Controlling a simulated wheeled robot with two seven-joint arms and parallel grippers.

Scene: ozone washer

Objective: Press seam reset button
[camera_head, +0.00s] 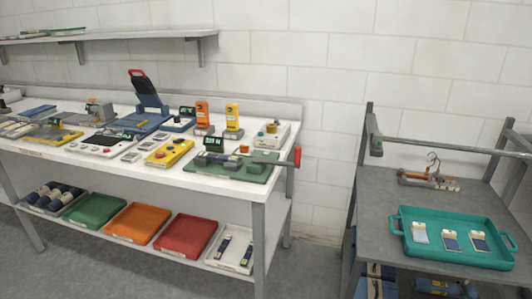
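A white workbench (203,181) on the left carries several devices, and none has a label I can read. A yellow control box (158,158) near the bench's front edge has red round controls on top. To its left lies a white panel (98,149) with small coloured controls. A green board (258,174) with a dark device on it sits at the right end, with a small orange block (244,149) just behind. I cannot tell which control is the seam reset button. Neither of my grippers is in view.
A red-tipped handle (297,157) sticks out past the bench's right end. Coloured trays, one of them red (187,236), fill the lower shelf. A grey table (376,208) at right holds a teal tray (457,257) with tagged cards. Open floor lies between bench and table.

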